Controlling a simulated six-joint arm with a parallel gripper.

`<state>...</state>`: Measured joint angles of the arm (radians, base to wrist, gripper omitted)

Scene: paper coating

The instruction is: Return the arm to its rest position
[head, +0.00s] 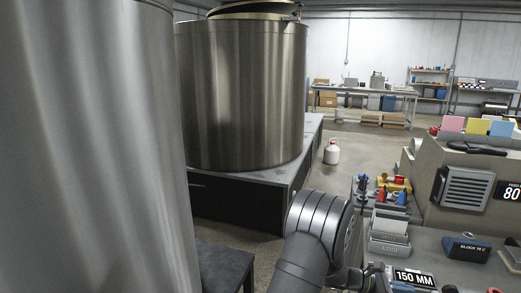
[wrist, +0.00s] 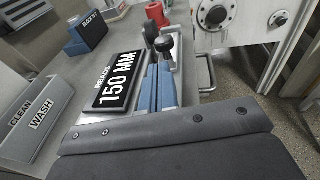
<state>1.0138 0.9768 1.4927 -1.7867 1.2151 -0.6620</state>
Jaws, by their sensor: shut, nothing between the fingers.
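My arm (head: 308,245) shows in the lower middle of the head view, bent at a rounded, ribbed grey joint beside the bench's left edge. My gripper (wrist: 168,138) fills the bottom of the wrist view as wide dark grey plates with small bolts. It is shut and holds nothing. A black "READS 150 MM" sign (wrist: 121,82) lies past it on the bench, with blue bars (wrist: 158,86) in a tray to its right. The sign also shows in the head view (head: 415,278). The gripper's fingertips are not clear in the head view.
A large steel cylinder (head: 90,150) fills the left of the head view; a steel tank (head: 240,95) stands behind. The bench holds a card rack (head: 389,240), a blue block (head: 466,248) and a grey machine (head: 440,190). A clean/wash bin (wrist: 35,125) is left in the wrist view.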

